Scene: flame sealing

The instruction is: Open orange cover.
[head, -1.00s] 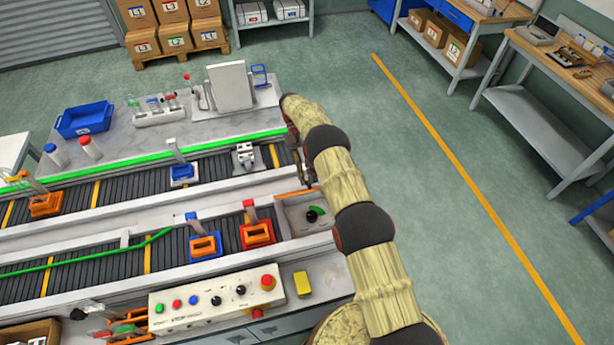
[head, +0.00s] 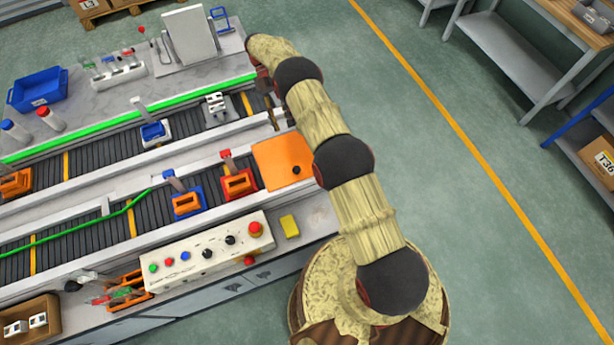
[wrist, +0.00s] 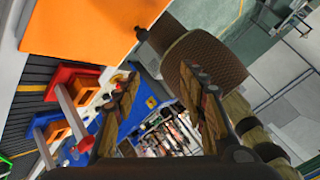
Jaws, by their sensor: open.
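The orange cover (head: 278,158) lies flat over the square box at the right end of the conveyor bench in the head view. A small dark round knob (head: 296,170) shows on its right part, and the box's inside is hidden. In the wrist view the orange cover (wrist: 80,22) fills the upper left, apart from the fingers. My gripper (wrist: 162,98) is open and nothing is between its fingers. In the head view my forearm hides most of the gripper, beyond the cover's far edge.
Red (head: 238,183) and blue (head: 187,203) fixtures stand left of the cover. A control panel (head: 205,248) and a yellow block (head: 289,226) are in front. A tablet-like white panel (head: 190,35) stands behind. Open floor (head: 420,160) lies to the right.

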